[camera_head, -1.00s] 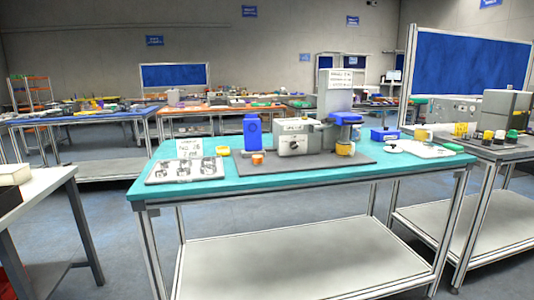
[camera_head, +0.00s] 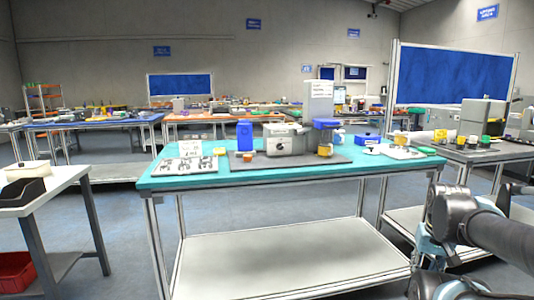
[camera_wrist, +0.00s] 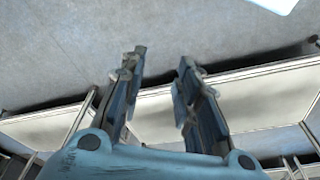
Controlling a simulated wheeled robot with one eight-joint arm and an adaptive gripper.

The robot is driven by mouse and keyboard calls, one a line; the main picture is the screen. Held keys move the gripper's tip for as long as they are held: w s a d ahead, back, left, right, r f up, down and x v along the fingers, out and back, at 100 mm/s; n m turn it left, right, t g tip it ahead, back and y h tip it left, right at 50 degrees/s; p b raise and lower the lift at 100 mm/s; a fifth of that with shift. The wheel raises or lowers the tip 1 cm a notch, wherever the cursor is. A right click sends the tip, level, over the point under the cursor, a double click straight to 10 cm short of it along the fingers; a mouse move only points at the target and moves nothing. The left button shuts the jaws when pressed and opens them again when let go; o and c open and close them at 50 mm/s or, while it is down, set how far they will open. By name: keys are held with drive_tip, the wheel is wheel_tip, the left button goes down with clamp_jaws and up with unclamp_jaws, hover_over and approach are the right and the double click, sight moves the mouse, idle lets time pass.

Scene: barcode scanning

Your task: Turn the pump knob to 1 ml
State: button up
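A grey box-shaped device (camera_head: 302,134), which looks like the pump, stands on the dark mat on the teal-topped table in the head view. A small dark round knob (camera_head: 281,147) sits on its front face; its setting is too small to read. My gripper (camera_wrist: 160,75) shows in the wrist view with its two fingers apart and nothing between them. It is over bare floor and table frames, away from the device. In the head view only links of my arm show at the lower right.
The teal table (camera_head: 190,182) also carries a blue container (camera_head: 245,136), a yellow-based blue-topped device (camera_head: 325,140) and a white tray (camera_head: 187,166). A white table (camera_head: 50,190) stands at left, another workbench (camera_head: 465,155) at right. Floor between is clear.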

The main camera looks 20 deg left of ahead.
drive_tip(key=shift+a, duration=0.2)
drive_tip(key=m+t+y, duration=0.2)
drive_tip(key=t+y, duration=0.6)
drive_tip(key=y, duration=0.4)
approach(282, 149)
drive_tip(key=x, duration=0.8)
drive_tip(key=shift+w+a, duration=0.1)
drive_tip(key=shift+a, duration=0.15)
drive_tip(key=shift+c, duration=0.2)
